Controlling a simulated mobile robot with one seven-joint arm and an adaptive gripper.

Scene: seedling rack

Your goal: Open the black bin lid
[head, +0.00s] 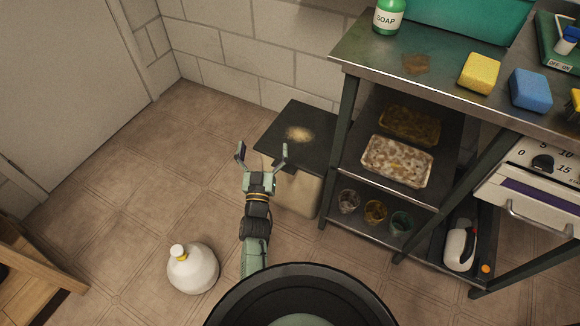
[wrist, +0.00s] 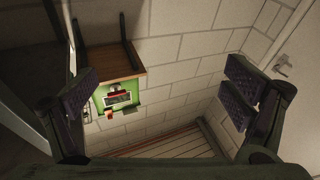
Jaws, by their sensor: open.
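The bin stands on the floor against the wall, left of the steel rack. Its black lid (head: 318,118) lies flat and shut on the beige bin body (head: 298,192), with a pale stain on top. My gripper (head: 262,153) is open and empty, its fingers spread and pointing up in the head view. In that view it overlaps the lid's near left edge; I cannot tell its height or whether it touches. In the wrist view my gripper (wrist: 160,95) shows an empty gap between its dark ridged pads, and the bin is not visible there.
The steel rack (head: 345,63) stands close to the bin's right, with trays and cups on its shelves. A white jug (head: 192,269) stands on the floor at lower left. Floor left of the bin is clear. The wrist view shows a wall-mounted wooden shelf (wrist: 112,64) and a green device (wrist: 119,95).

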